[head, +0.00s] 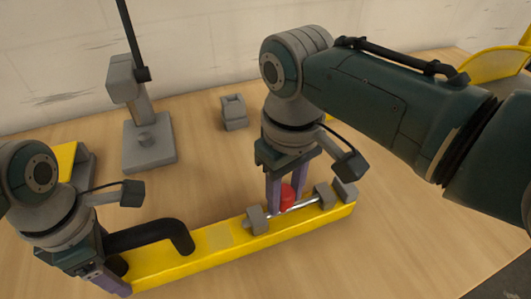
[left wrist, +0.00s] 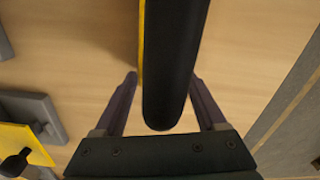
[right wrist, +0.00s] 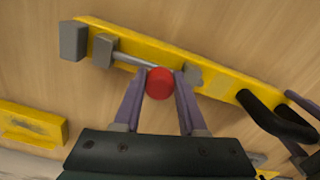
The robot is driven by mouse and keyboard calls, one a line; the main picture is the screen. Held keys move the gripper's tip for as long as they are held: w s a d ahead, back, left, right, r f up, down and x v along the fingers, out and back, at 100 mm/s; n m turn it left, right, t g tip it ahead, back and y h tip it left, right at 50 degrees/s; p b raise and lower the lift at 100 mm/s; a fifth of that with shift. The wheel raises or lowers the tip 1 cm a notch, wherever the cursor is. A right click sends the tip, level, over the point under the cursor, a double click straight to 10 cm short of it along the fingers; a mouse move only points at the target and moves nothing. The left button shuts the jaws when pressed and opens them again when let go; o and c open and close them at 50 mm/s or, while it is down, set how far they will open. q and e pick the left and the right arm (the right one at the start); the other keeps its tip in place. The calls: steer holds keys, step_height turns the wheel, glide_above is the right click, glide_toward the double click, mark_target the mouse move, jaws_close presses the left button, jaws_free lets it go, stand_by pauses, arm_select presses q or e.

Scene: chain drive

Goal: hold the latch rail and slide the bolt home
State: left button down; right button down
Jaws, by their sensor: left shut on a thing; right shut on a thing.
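The latch rail (head: 190,261) is a long yellow bar lying on the table, with a black handle (head: 150,231) at its left end. My left gripper (head: 118,272) is shut on this handle; in the left wrist view the handle (left wrist: 175,60) runs between its fingers. The bolt (head: 305,204) is a silver rod lying along the rail through two grey guide blocks, with a red knob (right wrist: 160,84). My right gripper (right wrist: 161,75) is shut on the knob from above. A grey end block (right wrist: 73,40) stands just beyond the far guide; whether the rod reaches into it is unclear.
A grey stand (head: 148,145) with a black rod and a small grey block (head: 234,112) stand behind the rail. A yellow-topped grey piece (head: 72,165) is at the left, and a yellow part (head: 495,66) at the back right. The table in front of the rail is clear.

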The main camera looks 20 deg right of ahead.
stand_by(0.8)
arm_select(q)
steer(key=shift+a, duration=0.1)
arm_select(e)
steer(key=shift+d, duration=2.5)
steer(key=shift+c, duration=2.3)
jaws_free()
step_height(320, 180, up, 12)
